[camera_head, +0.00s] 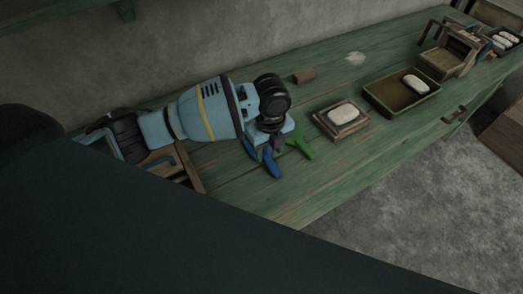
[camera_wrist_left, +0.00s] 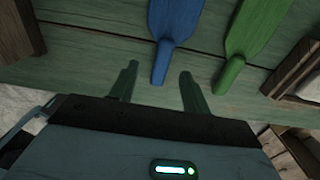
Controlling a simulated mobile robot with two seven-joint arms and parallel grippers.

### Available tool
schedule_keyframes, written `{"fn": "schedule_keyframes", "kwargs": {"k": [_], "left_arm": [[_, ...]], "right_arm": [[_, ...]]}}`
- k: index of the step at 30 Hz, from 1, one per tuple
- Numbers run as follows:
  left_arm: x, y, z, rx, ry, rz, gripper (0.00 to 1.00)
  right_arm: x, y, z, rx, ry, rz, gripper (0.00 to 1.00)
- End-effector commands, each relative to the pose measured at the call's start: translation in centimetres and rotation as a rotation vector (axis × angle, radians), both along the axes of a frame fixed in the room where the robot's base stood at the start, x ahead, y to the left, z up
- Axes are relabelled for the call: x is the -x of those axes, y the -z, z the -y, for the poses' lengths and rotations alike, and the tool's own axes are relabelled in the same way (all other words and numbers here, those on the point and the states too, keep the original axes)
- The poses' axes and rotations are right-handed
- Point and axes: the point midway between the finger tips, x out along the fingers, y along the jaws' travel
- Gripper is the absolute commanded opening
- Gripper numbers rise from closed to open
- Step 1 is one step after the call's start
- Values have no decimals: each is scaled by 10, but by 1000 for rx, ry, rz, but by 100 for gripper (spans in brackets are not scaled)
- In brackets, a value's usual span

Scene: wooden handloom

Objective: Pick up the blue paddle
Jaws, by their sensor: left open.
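The blue paddle (camera_head: 271,164) lies on the green bench, partly hidden by my left gripper (camera_head: 276,138) in the head view. In the left wrist view the blue paddle (camera_wrist_left: 172,24) points its narrow handle end toward the gap between my left gripper's fingers (camera_wrist_left: 158,88). My right gripper is not in view.
A green paddle (camera_head: 301,147) lies to the right of the blue one. A wooden block with a white oval piece (camera_head: 342,116) is further right, then a tray (camera_head: 385,98). A small brown block (camera_head: 304,76) lies behind. The bench's front edge is nearby.

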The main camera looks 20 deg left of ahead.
Motion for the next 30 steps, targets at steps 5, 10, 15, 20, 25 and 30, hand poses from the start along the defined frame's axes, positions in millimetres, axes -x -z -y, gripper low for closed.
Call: {"fn": "schedule_keyframes", "kwargs": {"k": [5, 10, 15, 20, 25, 30], "left_arm": [[-1, 5, 1, 1, 0, 2, 47], [-1, 29, 4, 0, 1, -1, 47], [-2, 48, 4, 0, -1, 2, 47], [-2, 52, 4, 0, 0, 4, 47], [-2, 51, 4, 1, 0, 4, 45], [-2, 51, 4, 1, 0, 4, 22]], "right_arm": [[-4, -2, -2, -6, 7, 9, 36], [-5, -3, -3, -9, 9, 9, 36], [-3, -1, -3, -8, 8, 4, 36], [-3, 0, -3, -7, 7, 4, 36], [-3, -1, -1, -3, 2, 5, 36], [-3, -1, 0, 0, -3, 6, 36]]}}
